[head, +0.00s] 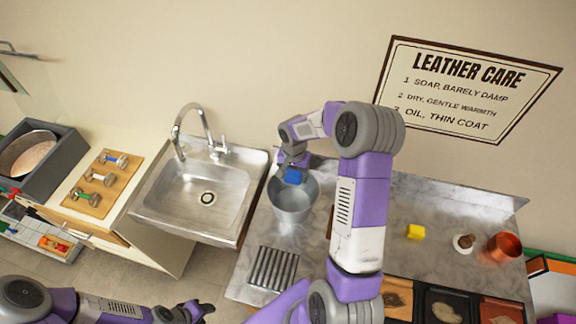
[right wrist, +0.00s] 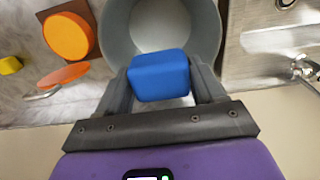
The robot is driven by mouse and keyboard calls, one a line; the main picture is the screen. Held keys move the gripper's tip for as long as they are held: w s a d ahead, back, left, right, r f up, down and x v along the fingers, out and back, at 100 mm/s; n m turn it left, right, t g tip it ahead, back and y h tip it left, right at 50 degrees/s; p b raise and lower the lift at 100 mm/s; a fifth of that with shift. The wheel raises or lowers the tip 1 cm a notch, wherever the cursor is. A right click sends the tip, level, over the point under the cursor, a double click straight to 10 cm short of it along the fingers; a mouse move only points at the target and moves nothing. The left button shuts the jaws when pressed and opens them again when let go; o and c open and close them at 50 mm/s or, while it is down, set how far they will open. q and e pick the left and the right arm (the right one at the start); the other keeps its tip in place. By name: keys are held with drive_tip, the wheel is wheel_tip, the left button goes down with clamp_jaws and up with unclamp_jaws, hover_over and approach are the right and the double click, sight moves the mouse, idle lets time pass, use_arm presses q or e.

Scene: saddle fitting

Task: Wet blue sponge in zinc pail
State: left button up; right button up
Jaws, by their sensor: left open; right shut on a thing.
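The blue sponge (head: 293,176) is held in my right gripper (head: 290,168) at the mouth of the zinc pail (head: 292,207). In the right wrist view the gripper (right wrist: 160,85) is shut on the blue sponge (right wrist: 159,76), with a finger on each side. The grey pail (right wrist: 118,35) lies beyond it, its inside partly hidden by the sponge. I cannot tell whether the sponge touches the pail or any water. My left gripper (head: 196,309) is open and empty at the bottom left, over the floor, far from the pail.
A steel sink (head: 200,195) with a tap (head: 195,125) is left of the pail. A slatted rack (head: 273,268) lies in front of it. A yellow block (head: 415,232), a brush (head: 464,242) and a copper pot (head: 504,246) stand on the right of the marble counter (head: 440,210).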

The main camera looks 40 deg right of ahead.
drive_tip(key=shift+s+f+b, duration=0.2)
drive_tip(key=shift+f+b, duration=0.15)
drive_tip(key=shift+f, duration=0.3)
wheel_tip(320, 180, down, 8)
drive_tip(key=b, duration=0.6)
drive_tip(key=shift+w+r, duration=0.15)
drive_tip(key=shift+w, duration=0.05)
drive_tip(key=shift+r, duration=0.1)
drive_tip(key=shift+r+p, duration=2.2)
drive_tip(key=shift+r, duration=1.4)
drive_tip(key=shift+r+p, duration=1.2)
drive_tip(key=shift+r, duration=0.85)
